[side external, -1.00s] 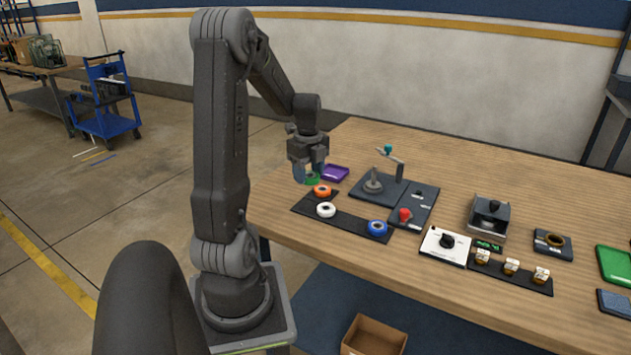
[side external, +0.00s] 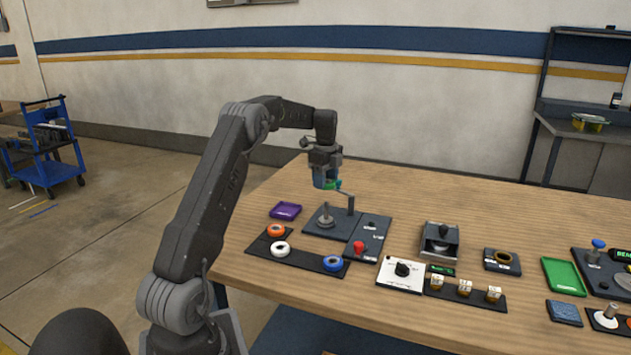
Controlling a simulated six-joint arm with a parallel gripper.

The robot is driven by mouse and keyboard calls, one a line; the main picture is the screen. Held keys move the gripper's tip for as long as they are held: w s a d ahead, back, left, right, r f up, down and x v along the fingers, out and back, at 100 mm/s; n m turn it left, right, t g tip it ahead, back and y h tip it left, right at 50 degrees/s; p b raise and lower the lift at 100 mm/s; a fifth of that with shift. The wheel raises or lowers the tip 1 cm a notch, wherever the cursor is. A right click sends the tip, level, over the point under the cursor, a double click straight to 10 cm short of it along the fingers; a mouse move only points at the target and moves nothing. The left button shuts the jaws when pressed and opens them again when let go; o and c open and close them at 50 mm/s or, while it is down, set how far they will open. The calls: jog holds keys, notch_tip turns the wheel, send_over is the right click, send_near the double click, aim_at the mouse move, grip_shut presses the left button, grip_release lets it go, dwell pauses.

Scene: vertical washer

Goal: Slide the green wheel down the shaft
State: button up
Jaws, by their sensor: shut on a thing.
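My gripper (side external: 326,186) is shut and points down, high over the left part of the dark fixture plate (side external: 313,231). A bit of green (side external: 329,187) shows at its fingertips, the green wheel, mostly hidden by the fingers. Below it, clearly apart, a grey round base with a short upright shaft (side external: 326,220) stands on the plate. Beside it rises a taller grey post (side external: 350,204) with an angled arm reaching up-left towards a teal knob (side external: 338,184) close to my fingers. I cannot tell whether the wheel touches the knob.
A dark rack holds an orange wheel (side external: 276,230), a white wheel (side external: 280,249) and a blue wheel (side external: 333,263). The table behind the fixture is clear.

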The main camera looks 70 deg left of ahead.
send_over(325, 218)
jog(key=shift+w+a+f, duration=0.1)
jog(key=shift+a+f, duration=0.15)
jog(key=shift+f, duration=0.8)
jog(key=shift+w+a+f, duration=0.1)
jog(key=shift+a+f, duration=0.1)
jog(key=shift+f, duration=0.85)
jog(key=shift+f, duration=3.25)
jog(key=o, duration=1.4)
jog(key=shift+r, duration=4.5)
